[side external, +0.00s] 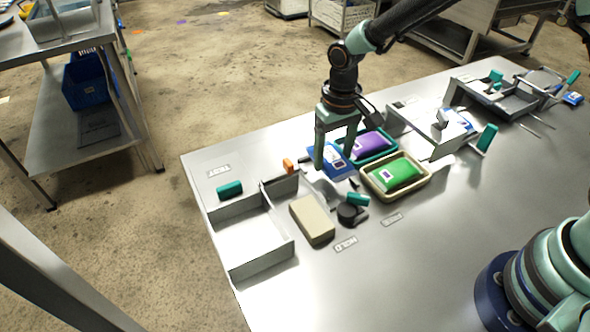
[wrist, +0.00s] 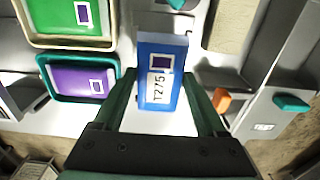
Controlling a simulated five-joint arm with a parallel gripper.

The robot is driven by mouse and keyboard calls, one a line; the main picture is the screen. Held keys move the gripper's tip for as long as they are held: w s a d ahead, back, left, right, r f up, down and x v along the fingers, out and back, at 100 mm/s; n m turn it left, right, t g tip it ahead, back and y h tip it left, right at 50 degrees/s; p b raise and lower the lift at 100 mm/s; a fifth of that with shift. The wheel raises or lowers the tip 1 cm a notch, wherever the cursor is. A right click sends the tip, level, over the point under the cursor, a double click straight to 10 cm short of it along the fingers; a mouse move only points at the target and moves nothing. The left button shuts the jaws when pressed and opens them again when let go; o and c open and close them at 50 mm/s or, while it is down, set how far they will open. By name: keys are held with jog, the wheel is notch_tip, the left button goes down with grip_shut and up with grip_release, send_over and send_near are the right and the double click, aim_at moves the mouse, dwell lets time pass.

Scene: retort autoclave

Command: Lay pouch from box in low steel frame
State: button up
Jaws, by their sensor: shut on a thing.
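A blue, block-like pouch (side external: 341,160) with a white label is between the fingers of my gripper (side external: 334,163). In the wrist view the pouch (wrist: 163,80) shows a dark square and the print T275, with my gripper (wrist: 160,78) shut on its two sides. A low steel frame (side external: 265,258) with thin upright walls and a bare floor stands at the left end of the table, apart from my gripper. A purple pouch (side external: 372,145) lies in a teal box (side external: 389,156), right beside my gripper. A green pouch (side external: 397,174) lies in a cream box (side external: 425,185).
A beige block (side external: 312,220) and a black round part with a teal handle (side external: 357,200) stand between the frame and the boxes. An orange piece (side external: 289,166) and a teal handle (side external: 229,189) are near the frame. Steel fixtures (side external: 500,95) occupy the back right. The front table is clear.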

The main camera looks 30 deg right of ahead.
aim_at(333, 157)
jog(key=shift+f, duration=1.7)
jog(key=shift+f, duration=0.2)
jog(key=o, duration=1.4)
jog(key=shift+r, duration=0.1)
notch_tip(333, 157, up, 12)
jog(key=shift+s+r, duration=0.1)
jog(key=s+d+r+t, duration=0.1)
jog(key=s+d+r, duration=0.2)
jog(key=s+d, duration=0.1)
jog(key=s+d+r+t, duration=0.2)
jog(key=s+d+r, duration=0.2)
jog(key=d, duration=0.1)
jog(key=s+d+r+t, duration=0.2)
jog(key=s+d+r, duration=0.1)
jog(key=s+d, duration=0.1)
jog(key=shift+d+r, duration=0.15)
jog(key=shift+d, duration=0.35)
